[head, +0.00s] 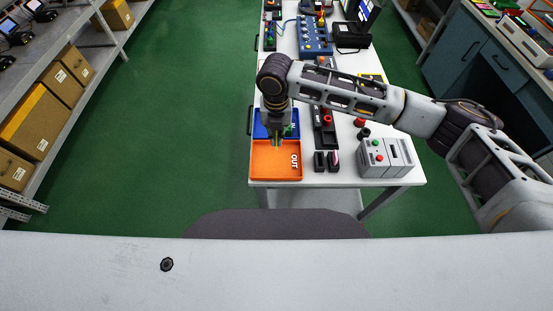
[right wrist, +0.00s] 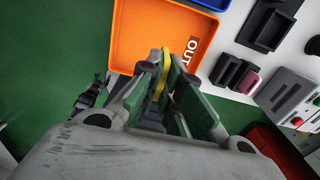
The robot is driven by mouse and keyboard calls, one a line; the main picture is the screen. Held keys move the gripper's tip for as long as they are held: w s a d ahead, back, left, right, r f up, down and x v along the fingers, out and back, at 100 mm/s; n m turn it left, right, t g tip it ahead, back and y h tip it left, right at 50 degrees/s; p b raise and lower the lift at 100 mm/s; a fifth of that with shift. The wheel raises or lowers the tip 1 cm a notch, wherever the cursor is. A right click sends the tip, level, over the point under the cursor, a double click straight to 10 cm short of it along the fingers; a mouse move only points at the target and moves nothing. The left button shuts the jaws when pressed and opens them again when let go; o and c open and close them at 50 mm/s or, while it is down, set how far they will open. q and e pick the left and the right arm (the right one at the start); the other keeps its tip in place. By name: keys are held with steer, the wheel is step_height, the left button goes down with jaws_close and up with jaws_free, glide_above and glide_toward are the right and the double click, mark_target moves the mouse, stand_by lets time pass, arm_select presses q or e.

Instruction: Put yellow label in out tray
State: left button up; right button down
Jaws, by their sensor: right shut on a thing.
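The orange tray marked OUT (head: 262,172) lies at the near left corner of the white table. It also fills the upper middle of the right wrist view (right wrist: 135,42). My right gripper (head: 276,139) points down over the border between this tray and the blue tray behind it. In the right wrist view my right gripper (right wrist: 165,84) is shut on the yellow label (right wrist: 163,70), a thin upright piece between the fingers. The label overlaps the orange tray in that view; its height above the tray is hard to tell. My left gripper is not in view.
The blue tray (head: 260,129) adjoins the orange one at the back. To the right are black holders (head: 326,161) and a grey box with buttons (head: 385,157). My right arm spans the table. Shelves with cartons (head: 35,120) stand at left, with green floor between.

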steer(key=shift+f+p, duration=0.35)
steer(key=shift+f, duration=2.75)
steer(key=shift+f, duration=0.15)
steer(key=shift+f, duration=1.75)
steer(key=shift+f, duration=0.1)
steer(key=c, duration=1.6)
jaws_free()
steer(key=shift+r, duration=6.15)
steer(key=shift+a, duration=0.1)
